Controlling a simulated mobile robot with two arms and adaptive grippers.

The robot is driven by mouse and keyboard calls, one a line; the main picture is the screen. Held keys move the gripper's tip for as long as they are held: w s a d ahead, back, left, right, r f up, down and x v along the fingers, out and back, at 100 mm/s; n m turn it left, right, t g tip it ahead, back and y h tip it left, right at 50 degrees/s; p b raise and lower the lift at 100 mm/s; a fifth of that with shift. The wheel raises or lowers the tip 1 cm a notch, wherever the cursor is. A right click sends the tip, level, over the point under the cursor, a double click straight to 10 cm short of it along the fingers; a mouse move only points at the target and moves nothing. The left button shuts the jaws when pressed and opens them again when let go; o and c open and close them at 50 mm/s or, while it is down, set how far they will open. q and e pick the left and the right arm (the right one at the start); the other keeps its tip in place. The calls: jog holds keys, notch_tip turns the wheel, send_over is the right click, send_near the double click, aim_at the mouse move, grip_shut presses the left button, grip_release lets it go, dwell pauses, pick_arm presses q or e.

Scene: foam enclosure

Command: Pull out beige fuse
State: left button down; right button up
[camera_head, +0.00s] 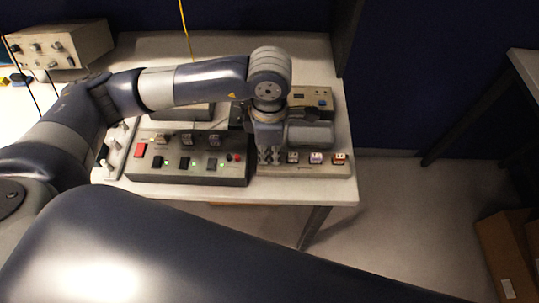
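My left arm reaches over the table from the left. My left gripper (270,157) points down at the left part of a beige panel box (305,170). Its fingers are small and dark here, and I cannot tell whether they are open or shut. Several small fuse-like blocks sit in a row on that panel: a pale one (293,157) just right of the gripper, a pinkish one (316,158), and an orange-brown one (339,158) at the right end. I cannot pick out the beige fuse with certainty. The gripper hides the row's left end. My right gripper is out of view.
A control box (190,174) with switches, green lights and a red button (141,150) stands left of the panel. A beige instrument (310,98) is behind the gripper. A knobbed device (60,45) stands back left. My own dark arm link fills the foreground.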

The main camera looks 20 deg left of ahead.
aim_at(270, 154)
pick_arm(q)
jog(key=shift+r, duration=0.15)
jog(key=shift+r+p, duration=1.1)
jog(key=shift+r, duration=1.8)
